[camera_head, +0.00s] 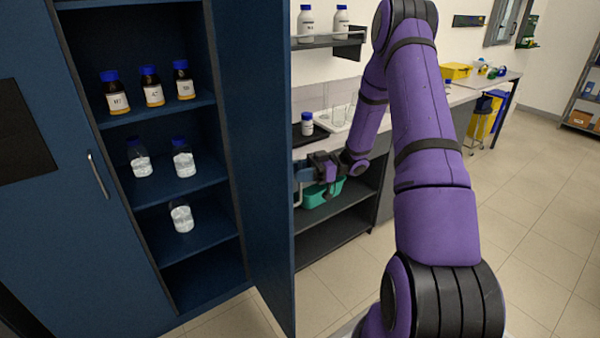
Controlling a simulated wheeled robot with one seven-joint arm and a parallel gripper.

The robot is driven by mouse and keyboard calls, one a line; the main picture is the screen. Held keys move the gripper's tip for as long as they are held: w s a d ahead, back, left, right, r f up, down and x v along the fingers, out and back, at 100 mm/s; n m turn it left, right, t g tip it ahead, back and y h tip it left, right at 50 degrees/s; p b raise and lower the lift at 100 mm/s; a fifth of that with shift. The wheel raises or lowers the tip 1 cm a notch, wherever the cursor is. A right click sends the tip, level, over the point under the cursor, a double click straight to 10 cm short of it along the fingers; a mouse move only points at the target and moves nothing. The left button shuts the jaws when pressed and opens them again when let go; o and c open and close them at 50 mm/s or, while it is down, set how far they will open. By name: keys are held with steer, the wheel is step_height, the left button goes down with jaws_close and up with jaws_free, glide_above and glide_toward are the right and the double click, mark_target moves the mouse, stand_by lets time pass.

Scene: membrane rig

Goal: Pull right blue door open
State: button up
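The blue cabinet's right door (253,150) stands open, swung out toward me, with its inner face in view. Its outer face is turned away. A pale piece of its handle (298,194) shows just past the door's free edge. My gripper (304,172) is at that edge, on the outer side, right by the handle. The door edge and the small size hide the fingertips, so I cannot tell whether they are closed on the handle. The left blue door (60,220) is shut, with a vertical metal handle (98,175).
Cabinet shelves hold brown bottles (152,86) and clear bottles (183,158) with blue caps. Behind the door are a counter with glassware (340,115) and a lower shelf with a green bin (318,194). Tiled floor (540,230) is open at the right.

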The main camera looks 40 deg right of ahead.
steer(key=v, duration=1)
steer(key=shift+d, duration=0.4)
steer(key=shift+s+d, duration=0.1)
